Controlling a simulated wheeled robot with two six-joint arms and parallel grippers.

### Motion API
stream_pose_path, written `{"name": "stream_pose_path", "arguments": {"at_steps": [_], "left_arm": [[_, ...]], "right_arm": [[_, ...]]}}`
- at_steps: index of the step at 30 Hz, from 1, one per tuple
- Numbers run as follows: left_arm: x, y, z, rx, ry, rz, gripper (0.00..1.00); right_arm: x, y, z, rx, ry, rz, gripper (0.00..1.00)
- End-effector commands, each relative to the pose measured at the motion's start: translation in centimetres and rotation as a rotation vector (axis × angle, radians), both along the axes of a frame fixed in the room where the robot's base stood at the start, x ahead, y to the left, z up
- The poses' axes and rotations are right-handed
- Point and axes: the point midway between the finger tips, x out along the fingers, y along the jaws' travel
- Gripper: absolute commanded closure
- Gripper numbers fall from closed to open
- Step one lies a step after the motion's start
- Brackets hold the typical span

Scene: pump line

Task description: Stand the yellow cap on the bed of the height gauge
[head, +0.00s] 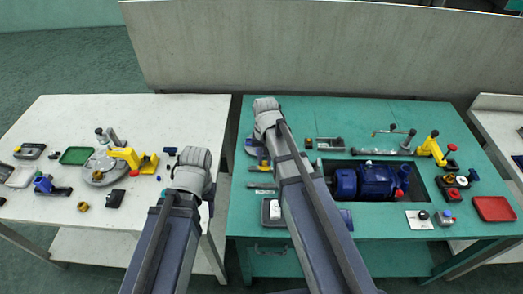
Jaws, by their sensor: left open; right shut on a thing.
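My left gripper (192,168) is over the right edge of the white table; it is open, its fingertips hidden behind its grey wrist. My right gripper (266,108) is over the back left of the green bench, seen from behind. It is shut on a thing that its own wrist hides. I cannot make out the yellow cap for certain. A small yellow part (262,154) shows beside my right forearm, low near the bench's left edge. I cannot tell for sure which fixture is the height gauge; a grey bar with upright posts (385,150) stands at the back of the bench.
A blue pump (375,182) sits in the bench's recess. A yellow clamp (432,148) and a red tray (493,208) are at the right. The white table (150,228) holds a yellow arm (128,156) over a grey disc, a green tray (76,156) and small parts. A gap separates the tables.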

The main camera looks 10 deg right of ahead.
Motion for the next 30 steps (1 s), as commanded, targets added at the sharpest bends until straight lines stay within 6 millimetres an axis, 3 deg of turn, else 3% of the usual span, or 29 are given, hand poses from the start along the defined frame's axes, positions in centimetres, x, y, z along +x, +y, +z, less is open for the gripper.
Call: {"name": "stream_pose_path", "arguments": {"at_steps": [11,30], "left_arm": [[0.0,0.0,-0.7,0.000,0.000,0.000,0.50],[0.0,0.0,-6.3,0.000,0.000,0.000,0.50]], "right_arm": [[0.0,0.1,-0.7,0.000,0.000,0.000,1.00],[0.0,0.1,-6.3,0.000,0.000,0.000,1.00]]}}
